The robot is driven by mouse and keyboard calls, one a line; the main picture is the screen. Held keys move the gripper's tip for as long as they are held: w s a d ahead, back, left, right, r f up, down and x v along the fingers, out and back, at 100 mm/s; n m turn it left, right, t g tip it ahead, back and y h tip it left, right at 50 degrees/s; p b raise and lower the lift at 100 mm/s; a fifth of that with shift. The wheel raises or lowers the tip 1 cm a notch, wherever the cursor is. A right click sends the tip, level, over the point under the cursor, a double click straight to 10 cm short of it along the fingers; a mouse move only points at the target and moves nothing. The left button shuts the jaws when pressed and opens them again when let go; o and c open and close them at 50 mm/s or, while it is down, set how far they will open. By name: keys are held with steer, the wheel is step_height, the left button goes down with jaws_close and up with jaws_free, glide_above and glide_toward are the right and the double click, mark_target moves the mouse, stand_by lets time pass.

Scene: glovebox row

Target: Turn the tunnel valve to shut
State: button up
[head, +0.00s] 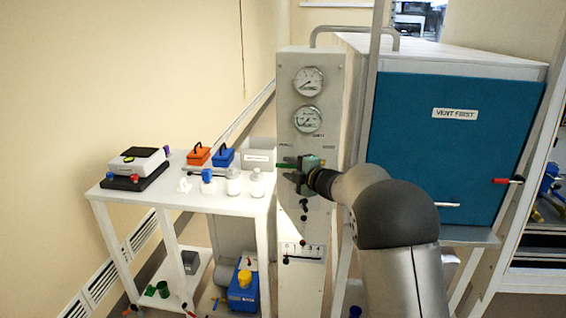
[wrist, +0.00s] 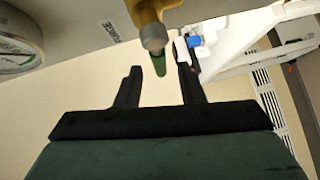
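The tunnel valve has a green lever handle (head: 287,166) on the front of the tall grey panel (head: 296,220). In the head view the lever sticks out to the left, and its hub is hidden behind my gripper (head: 299,174). In the wrist view the brass-coloured valve body (wrist: 149,15) and the green handle (wrist: 160,67) show at the top. My gripper (wrist: 159,80) is open, with two black fingers apart. The handle's end lies between the fingertips, with gaps visible on both sides. Small labels by the valve are too small to read surely.
Two round gauges (head: 308,82) sit above the valve, and small knobs (head: 304,204) below it. A white table (head: 225,203) with bottles and boxes stands left of the panel. A blue-fronted cabinet (head: 450,150) marked VENT FIRST stands right, with a red-handled lever (head: 502,181).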

mark_target(285, 166)
steer(key=shift+p+x, duration=0.35)
steer(key=shift+x, duration=1.45)
jaws_close()
